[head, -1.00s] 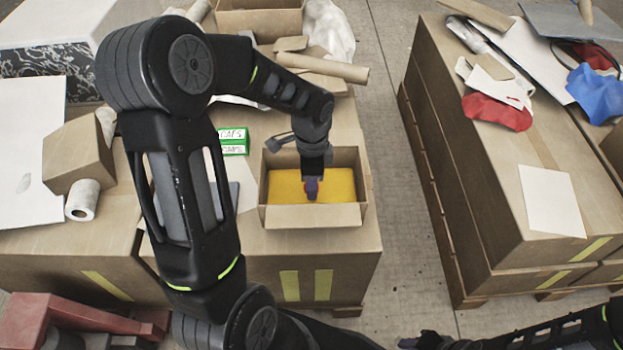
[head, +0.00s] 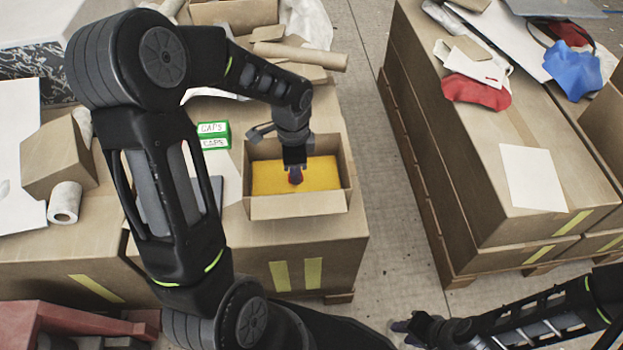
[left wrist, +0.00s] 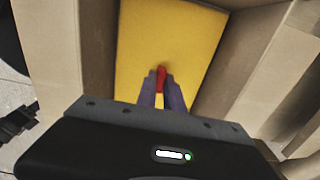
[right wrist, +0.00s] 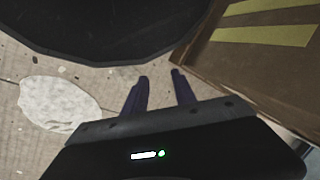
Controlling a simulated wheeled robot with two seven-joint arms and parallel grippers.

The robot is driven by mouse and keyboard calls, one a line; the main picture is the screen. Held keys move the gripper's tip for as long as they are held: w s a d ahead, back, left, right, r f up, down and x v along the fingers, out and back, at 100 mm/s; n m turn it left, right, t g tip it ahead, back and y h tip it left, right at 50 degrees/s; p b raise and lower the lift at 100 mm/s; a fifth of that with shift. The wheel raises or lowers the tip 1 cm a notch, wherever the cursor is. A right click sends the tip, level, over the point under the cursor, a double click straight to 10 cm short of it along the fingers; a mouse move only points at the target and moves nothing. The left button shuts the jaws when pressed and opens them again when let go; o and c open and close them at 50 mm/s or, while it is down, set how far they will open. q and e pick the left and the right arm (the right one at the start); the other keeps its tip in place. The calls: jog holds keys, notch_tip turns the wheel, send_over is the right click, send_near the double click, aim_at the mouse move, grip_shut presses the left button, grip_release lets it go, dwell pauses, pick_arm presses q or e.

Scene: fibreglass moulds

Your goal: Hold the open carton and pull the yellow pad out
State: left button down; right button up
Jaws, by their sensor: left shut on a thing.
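The open carton (head: 300,206) stands on a big cardboard box, its flaps folded out. The yellow pad (head: 268,178) lies inside it; it also fills the middle of the left wrist view (left wrist: 185,35). My left gripper (head: 295,176) reaches down into the carton from above. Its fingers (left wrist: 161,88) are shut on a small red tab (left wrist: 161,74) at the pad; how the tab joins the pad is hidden. My right gripper (head: 402,327) is low at the front, apart from the carton. Its fingers (right wrist: 160,78) are parted, with nothing between them.
A green and white caps box (head: 213,135) stands left of the carton. A cardboard tube (head: 300,55) lies behind it. A paper roll (head: 65,202) is at the left. A palletised box (head: 500,130) stands right, across a strip of clear floor (head: 375,150).

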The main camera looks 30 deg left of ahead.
jog(key=w+a+r+n+t+y, duration=0.2)
jog(key=w+a+r+t+y, duration=0.25)
jog(key=w+a+r, duration=0.7)
jog(key=s+a+r+m+g+y, duration=0.1)
jog(key=s+a+r+y, duration=0.1)
jog(key=r, duration=0.4)
jog(key=s+a+r+m+g+y, duration=0.1)
jog(key=s+a+r+y, duration=0.1)
jog(key=a+r+y, duration=0.2)
notch_tip(320, 180, up, 3)
jog(key=shift+a+r+y, duration=0.15)
jog(key=shift+a+y, duration=0.2)
jog(key=shift+y, duration=0.4)
jog(key=shift+g, duration=0.25)
jog(key=shift+w, duration=0.1)
